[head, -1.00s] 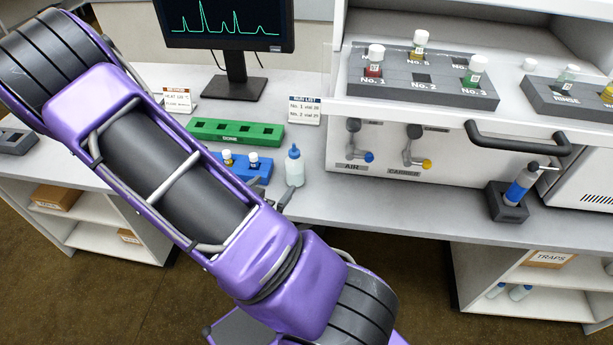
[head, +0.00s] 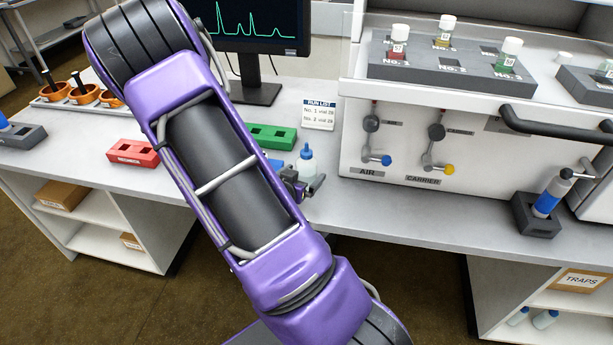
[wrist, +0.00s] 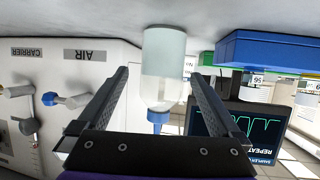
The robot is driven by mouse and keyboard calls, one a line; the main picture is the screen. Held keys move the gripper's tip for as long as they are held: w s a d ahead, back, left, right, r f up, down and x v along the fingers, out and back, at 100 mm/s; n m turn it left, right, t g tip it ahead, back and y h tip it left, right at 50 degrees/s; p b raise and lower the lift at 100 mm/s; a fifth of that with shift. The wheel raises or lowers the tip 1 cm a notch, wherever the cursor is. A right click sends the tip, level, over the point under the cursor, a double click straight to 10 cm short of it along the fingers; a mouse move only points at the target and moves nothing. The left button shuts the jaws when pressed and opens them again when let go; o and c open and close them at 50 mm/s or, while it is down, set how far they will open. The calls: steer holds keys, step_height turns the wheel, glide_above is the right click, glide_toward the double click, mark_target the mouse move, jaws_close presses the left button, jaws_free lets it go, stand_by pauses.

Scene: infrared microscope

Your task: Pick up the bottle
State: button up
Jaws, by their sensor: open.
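The bottle (head: 307,165), translucent white with a blue nozzle cap, stands upright on the bench left of the white instrument. In the wrist view, which is upside down, the bottle (wrist: 164,55) appears between the two dark fingers of my gripper (wrist: 158,76). The fingers are spread, with a gap on each side of the bottle. In the head view my gripper (head: 298,186) is at the bottle's lower front, partly hidden behind my arm. I cannot tell how far past the fingertips the bottle stands.
A blue rack (wrist: 265,50) is beside the bottle, mostly hidden by my arm in the head view. A green rack (head: 272,137), a run list card (head: 319,114) and a monitor (head: 262,30) stand behind. The instrument's AIR and CARRIER valves (head: 437,150) are to the right.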

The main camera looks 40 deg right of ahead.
mark_target(310, 168)
steer(key=shift+b+x, duration=0.45)
steer(key=shift+x, duration=2.75)
steer(key=shift+a+f, duration=0.15)
steer(key=shift+c, duration=0.2)
jaws_close()
